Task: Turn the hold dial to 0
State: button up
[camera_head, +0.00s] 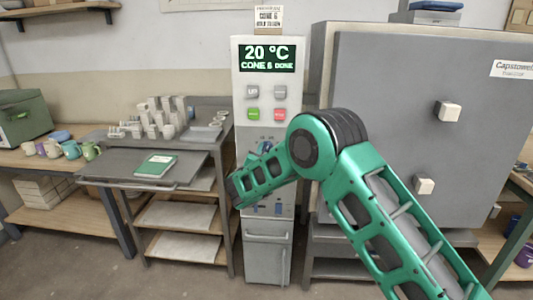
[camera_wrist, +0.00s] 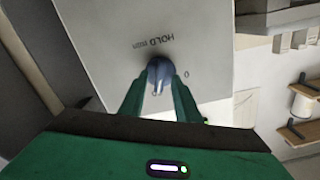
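The hold dial (camera_wrist: 159,72) is a small blue-grey knob on a pale panel in the wrist view. The words "HOLD min" stand upside down above it, and a "0" stands to its right. My gripper (camera_wrist: 160,84) has its two green fingers on either side of the knob, with the tips very close to it. Whether both fingers press on it is not clear. In the head view my green arm reaches across the grey control column (camera_head: 247,90) and hides part of its lower panel; the fingertips are not clearly seen there.
The column's display (camera_head: 267,58) reads "20 °C, CONE 6 DONE". Several buttons, including a green one (camera_head: 253,114) and a red one (camera_head: 280,114), sit below it. A large grey kiln (camera_head: 390,120) stands close at the right. A metal rack (camera_head: 180,215) stands at the left.

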jog(key=shift+c, duration=0.3)
grip_shut()
jog(key=n, duration=0.3)
jog(key=shift+a+n, duration=0.2)
jog(key=shift+n, duration=0.1)
jog(key=n, duration=0.3)
jog(key=shift+a+n, duration=0.1)
jog(key=shift+n, duration=0.2)
jog(key=n, duration=0.5)
jog(key=shift+a+f, duration=0.1)
jog(key=shift+a, duration=0.1)
jog(key=n, duration=0.5)
jog(key=shift+s+a+f+n, duration=0.1)
jog(key=shift+a+f+n, duration=0.05)
jog(key=shift+f+n, duration=0.15)
